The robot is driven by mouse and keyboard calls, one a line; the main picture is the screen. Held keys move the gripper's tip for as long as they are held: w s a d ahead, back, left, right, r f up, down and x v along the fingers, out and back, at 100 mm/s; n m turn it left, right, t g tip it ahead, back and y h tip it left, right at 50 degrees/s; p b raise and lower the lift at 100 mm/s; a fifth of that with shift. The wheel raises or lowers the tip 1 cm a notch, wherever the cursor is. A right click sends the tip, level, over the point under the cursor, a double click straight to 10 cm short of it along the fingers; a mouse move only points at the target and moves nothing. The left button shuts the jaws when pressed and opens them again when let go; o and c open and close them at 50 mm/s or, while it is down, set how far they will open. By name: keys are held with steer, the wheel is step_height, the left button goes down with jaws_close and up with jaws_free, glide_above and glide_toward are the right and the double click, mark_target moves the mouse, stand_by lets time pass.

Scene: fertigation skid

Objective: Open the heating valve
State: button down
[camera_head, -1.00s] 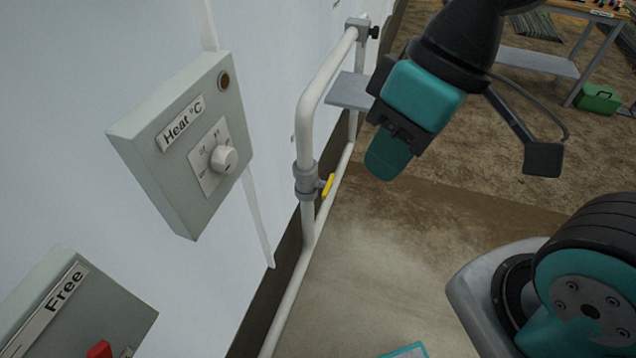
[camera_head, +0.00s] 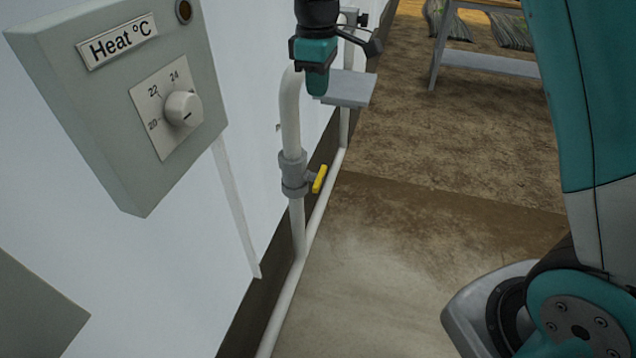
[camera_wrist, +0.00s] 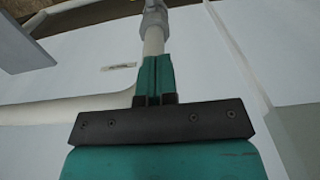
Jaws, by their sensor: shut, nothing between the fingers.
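The heating valve (camera_head: 294,174) is a grey fitting on a white vertical pipe beside the wall in the head view. Its yellow lever (camera_head: 320,179) sticks out on the right side and slants slightly. My gripper (camera_head: 317,88) is above the valve in front of the upper pipe bend, shut and empty, pointing down. In the wrist view my gripper's teal fingers (camera_wrist: 155,78) are together, and the white pipe runs on from them to the grey valve body (camera_wrist: 154,18) at the top edge. The lever cannot be made out there. My gripper is apart from the lever.
A grey box labelled Heat °C (camera_head: 120,100) with a white dial (camera_head: 183,108) is on the wall at left. A grey plate (camera_head: 350,88) sits beside the pipe, close to my gripper. A bench (camera_head: 482,62) stands at the back. The floor right of the pipe is clear.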

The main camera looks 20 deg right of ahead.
mark_target(317, 183)
step_height(317, 183, down, 24)
steer(key=shift+r+b, duration=0.1)
steer(key=shift+b, duration=0.25)
stand_by(0.5)
